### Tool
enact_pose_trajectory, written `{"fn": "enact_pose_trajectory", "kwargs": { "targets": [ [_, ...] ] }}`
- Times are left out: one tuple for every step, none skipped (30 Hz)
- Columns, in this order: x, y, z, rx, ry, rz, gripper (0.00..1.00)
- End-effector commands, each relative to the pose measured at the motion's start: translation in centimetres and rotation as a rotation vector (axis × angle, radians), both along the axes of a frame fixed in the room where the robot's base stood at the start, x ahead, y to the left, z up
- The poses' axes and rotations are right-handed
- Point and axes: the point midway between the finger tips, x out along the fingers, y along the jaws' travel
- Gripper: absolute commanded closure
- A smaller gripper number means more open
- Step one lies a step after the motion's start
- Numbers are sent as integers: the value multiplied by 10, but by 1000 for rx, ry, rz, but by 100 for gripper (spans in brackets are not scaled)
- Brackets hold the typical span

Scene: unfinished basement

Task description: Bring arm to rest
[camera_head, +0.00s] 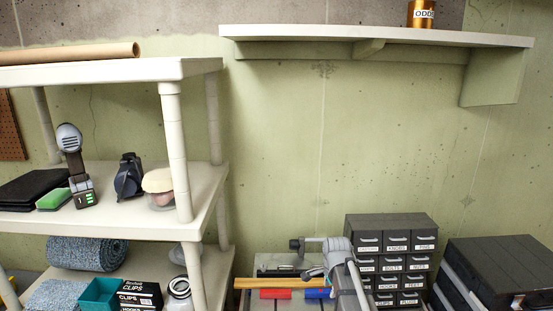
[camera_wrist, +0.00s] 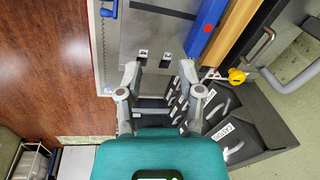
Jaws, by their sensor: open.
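My gripper (camera_head: 304,258) is at the lower middle of the head view, in front of the grey drawer cabinet (camera_head: 397,238). Its two grey fingers are spread apart and point to the left there. In the wrist view my gripper (camera_wrist: 160,70) is open, with nothing between the fingertips. A grey metal surface lies beyond the fingertips in that view. My arm is bent at the bottom of the head view, and its lower part is out of frame.
A blue bar (camera_wrist: 207,28) and a wooden strip (camera_wrist: 239,28) lie close to the fingers. A black case (camera_head: 500,265) stands right of the cabinet. A white shelf unit (camera_head: 205,190) stands left; a wall shelf (camera_head: 400,36) hangs above. Bare wall is between them.

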Motion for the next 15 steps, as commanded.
{"fn": "enact_pose_trajectory", "kwargs": {
  "targets": [
    [-10,0,-9,-6,6,41,52],
    [-14,0,-12,-11,10,69,52],
    [-21,1,-17,-18,15,116,52],
    [-27,1,-21,-23,19,153,52],
    [-32,1,-25,-27,24,192,52],
    [-41,1,-31,-36,32,248,52],
    [-47,2,-35,-40,38,292,52],
    [-53,2,-39,-46,43,335,52],
    [-61,2,-45,-52,49,393,52],
    [-67,2,-48,-57,54,436,52],
    [-74,2,-52,-61,60,480,52],
    [-82,3,-58,-66,68,538,52],
    [-88,3,-62,-71,73,581,52],
    [-94,3,-65,-74,77,625,52],
    [-102,3,-71,-78,83,683,52]
  ]
}}
